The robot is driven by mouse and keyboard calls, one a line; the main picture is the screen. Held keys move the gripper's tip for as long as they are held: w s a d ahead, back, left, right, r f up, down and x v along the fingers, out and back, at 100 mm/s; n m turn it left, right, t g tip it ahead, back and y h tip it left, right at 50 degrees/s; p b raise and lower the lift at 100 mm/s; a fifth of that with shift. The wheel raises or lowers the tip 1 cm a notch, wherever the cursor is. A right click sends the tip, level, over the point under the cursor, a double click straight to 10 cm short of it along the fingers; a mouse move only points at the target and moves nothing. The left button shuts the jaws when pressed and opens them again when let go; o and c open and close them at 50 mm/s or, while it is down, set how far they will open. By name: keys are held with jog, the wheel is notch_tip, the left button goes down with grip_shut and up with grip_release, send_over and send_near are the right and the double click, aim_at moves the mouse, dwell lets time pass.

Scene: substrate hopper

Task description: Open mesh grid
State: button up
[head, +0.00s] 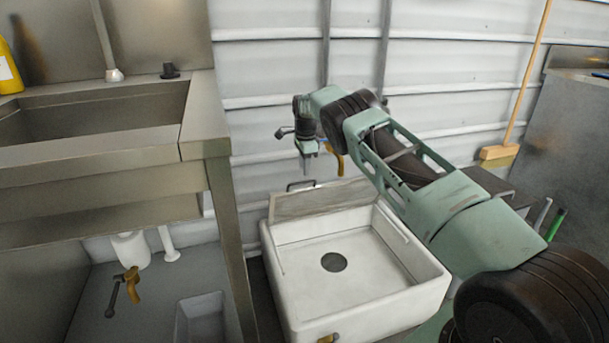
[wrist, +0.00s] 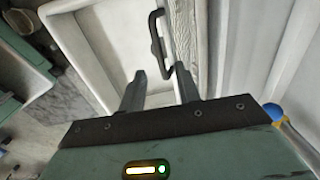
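The mesh grid (head: 322,198) looks like a grey, fine-textured panel standing raised along the back edge of the white basin (head: 298,310). A dark handle (head: 300,185) sticks up at its top left. In the wrist view the grid (wrist: 185,35) is seen nearly edge-on, and the black handle (wrist: 155,35) stands out from its left side. My gripper (head: 308,172) hangs just above the handle in the head view. In the wrist view my gripper (wrist: 160,70) has its fingers apart with nothing held. The handle's near end lies by the fingertips; contact cannot be told.
A metal sink (head: 90,110) stands left of the basin, its leg close to the basin's side. A ribbed white wall (head: 270,70) is close behind. A broom (head: 500,150) leans at the right. The basin floor is clear around the drain (head: 334,262).

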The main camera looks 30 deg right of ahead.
notch_tip(320, 180, up, 11)
jog(key=p, duration=0.2)
jog(key=shift+s+f, duration=0.15)
jog(key=shift+s, duration=0.2)
jog(key=shift+a, duration=0.1)
jog(key=shift+c, duration=0.3)
